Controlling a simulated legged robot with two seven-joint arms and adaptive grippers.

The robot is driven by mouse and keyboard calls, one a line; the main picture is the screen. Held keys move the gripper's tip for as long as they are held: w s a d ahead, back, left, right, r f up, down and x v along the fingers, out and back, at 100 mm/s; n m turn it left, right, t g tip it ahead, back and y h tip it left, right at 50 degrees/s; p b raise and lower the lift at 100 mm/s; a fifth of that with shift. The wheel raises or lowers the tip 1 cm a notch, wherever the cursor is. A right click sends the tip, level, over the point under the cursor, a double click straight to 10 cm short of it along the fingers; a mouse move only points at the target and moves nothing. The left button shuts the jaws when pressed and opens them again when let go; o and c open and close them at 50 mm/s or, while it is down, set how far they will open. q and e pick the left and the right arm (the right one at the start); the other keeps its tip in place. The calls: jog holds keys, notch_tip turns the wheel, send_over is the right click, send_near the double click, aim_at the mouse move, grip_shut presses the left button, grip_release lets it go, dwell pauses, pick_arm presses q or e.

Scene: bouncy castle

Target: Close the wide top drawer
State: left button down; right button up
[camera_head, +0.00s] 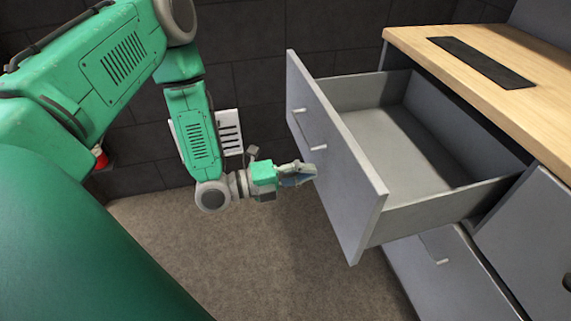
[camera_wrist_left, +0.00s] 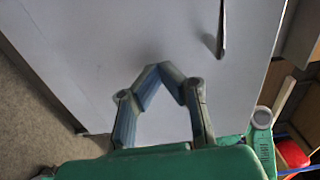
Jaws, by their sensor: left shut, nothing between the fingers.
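The wide top drawer (camera_head: 345,170) is grey and pulled far out of the cabinet, and its inside is empty. A thin light handle (camera_head: 312,130) is on its front panel. My left gripper (camera_head: 312,172) is shut and empty, close to the outer face of the front panel near the handle's lower end. I cannot tell if it touches. In the left wrist view the shut fingertips (camera_wrist_left: 158,68) point at the grey drawer front (camera_wrist_left: 110,45), with the handle (camera_wrist_left: 221,30) to their right. My right gripper is not in view.
The cabinet has a wooden top (camera_head: 480,60) with a black strip (camera_head: 482,62). A lower drawer front (camera_head: 440,265) with a handle is below the open drawer. A white wall plate (camera_head: 229,132) is behind my left arm. Brown carpet (camera_head: 250,255) is clear below.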

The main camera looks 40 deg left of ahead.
pick_arm(q)
jog(key=shift+x, duration=1.1)
jog(key=shift+w, duration=0.1)
jog(key=shift+w+d, duration=0.2)
jog(key=shift+d, duration=0.05)
jog(key=b+x, duration=0.5)
jog(key=x, duration=1.6)
jog(key=shift+w+d+f+b, duration=0.1)
jog(key=shift+d+b, duration=0.15)
jog(key=shift+b, duration=0.05)
jog(key=b+x, duration=0.2)
jog(key=x, duration=0.7)
jog(key=shift+w+d, duration=0.1)
jog(key=shift+d, duration=0.05)
jog(key=shift+w+r, duration=0.2)
jog(key=shift+r, duration=0.1)
